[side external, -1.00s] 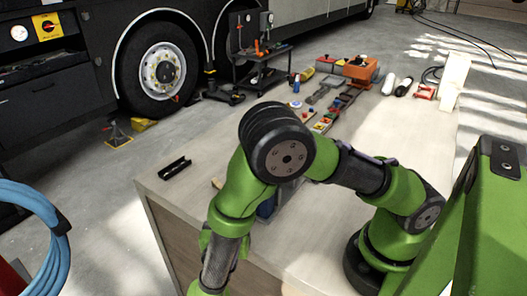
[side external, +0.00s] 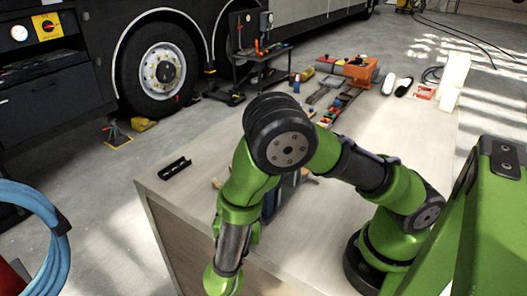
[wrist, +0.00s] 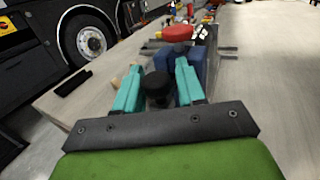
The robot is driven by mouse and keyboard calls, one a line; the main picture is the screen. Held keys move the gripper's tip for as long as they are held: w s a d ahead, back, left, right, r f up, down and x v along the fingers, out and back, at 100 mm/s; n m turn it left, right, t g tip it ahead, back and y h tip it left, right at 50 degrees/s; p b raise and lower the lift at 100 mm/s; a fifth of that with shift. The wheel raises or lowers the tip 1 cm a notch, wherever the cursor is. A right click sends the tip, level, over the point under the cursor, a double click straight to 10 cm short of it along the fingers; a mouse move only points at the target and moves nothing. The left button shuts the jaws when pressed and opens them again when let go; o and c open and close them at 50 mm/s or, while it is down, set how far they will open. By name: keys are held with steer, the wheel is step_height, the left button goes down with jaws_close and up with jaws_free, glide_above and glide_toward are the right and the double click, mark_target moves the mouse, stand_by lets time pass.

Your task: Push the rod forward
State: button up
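Thin grey bars (wrist: 228,50) stick out to the right of the block. In the side view, the gripper is hidden and only a little of the blue block (side external: 268,205) shows behind my arm.
A black slotted bracket (side external: 174,168) lies near the table's left edge and a small wooden piece (wrist: 125,76) near the left finger. An orange box (side external: 361,70), coloured parts and tools line the table's far end. The table (side external: 400,140) is clear at right.

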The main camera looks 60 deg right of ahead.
steer(key=shift+o, duration=1.1)
steer(key=shift+a, duration=0.1)
steer(key=v, duration=1.6)
steer(key=shift+s+a, duration=0.3)
